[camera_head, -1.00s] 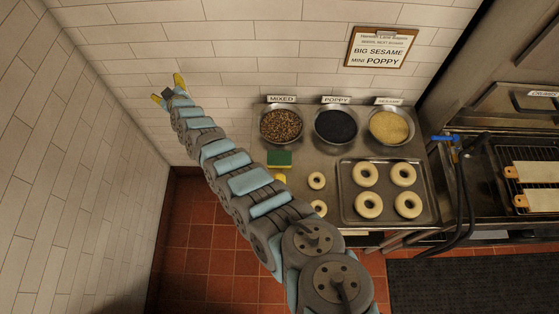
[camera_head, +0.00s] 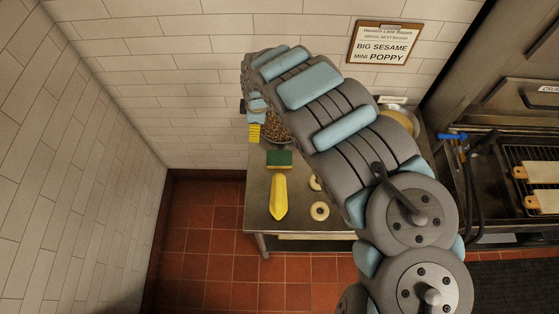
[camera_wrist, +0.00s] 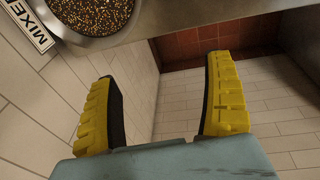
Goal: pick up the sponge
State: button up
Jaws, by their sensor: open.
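The sponge (camera_head: 279,158) is a small block with a green face and a yellow edge. It lies on the steel table (camera_head: 258,190), in front of the bowl of mixed seeds (camera_head: 277,129), and the head view shows it uncovered. My gripper (camera_head: 255,132) is at the table's back left, beside the mixed bowl and up and left of the sponge. In the wrist view my gripper (camera_wrist: 163,70) has its two yellow fingers wide apart with nothing between them. The sponge does not show in the wrist view.
A long yellow tool (camera_head: 279,197) lies just in front of the sponge. A small bagel (camera_head: 320,211) is to its right. The sign "MIXED" (camera_wrist: 28,22) and the bowl's rim (camera_wrist: 95,40) are close in the wrist view. My arm hides the tray and poppy bowl.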

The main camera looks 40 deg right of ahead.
jog(key=g, duration=0.2)
send_over(277, 158)
jog(key=f, duration=0.5)
jog(key=f+b, duration=0.1)
jog(key=f, duration=0.3)
jog(key=shift+s+f, duration=0.2)
jog(key=shift+f, duration=1.25)
jog(key=shift+w+f, duration=0.25)
jog(key=shift+f, duration=0.6)
jog(key=shift+w+f, duration=0.2)
jog(key=shift+f, duration=0.6)
jog(key=shift+s+f, duration=0.15)
jog(key=shift+f, duration=0.85)
